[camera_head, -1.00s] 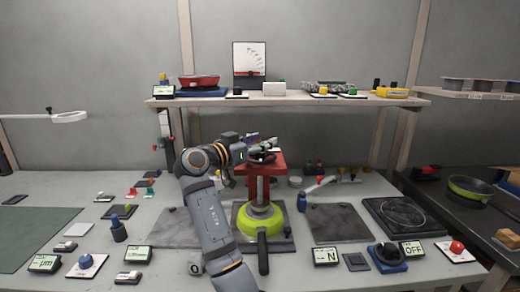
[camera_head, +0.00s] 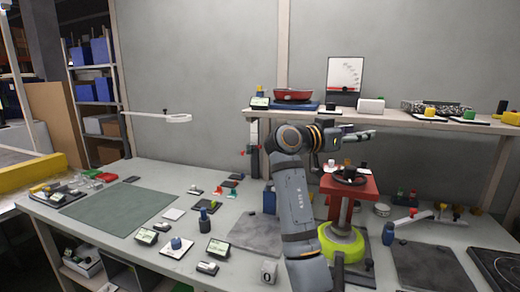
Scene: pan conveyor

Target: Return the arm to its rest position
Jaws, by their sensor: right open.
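My right arm rises from the bottom of the head view, and its gripper (camera_head: 366,136) points right, raised above the red press (camera_head: 370,187). The gripper's fingers look parted and empty, apart from the press. A lime-green pan (camera_head: 341,247) sits under the press, its dark handle toward the front. My arm hides part of the bench left of the press. My left gripper is out of view.
The workbench holds a green mat (camera_head: 122,214) at left and small gauges and knobs in the middle. A shelf (camera_head: 390,118) with a red pan (camera_head: 293,95) runs behind the gripper.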

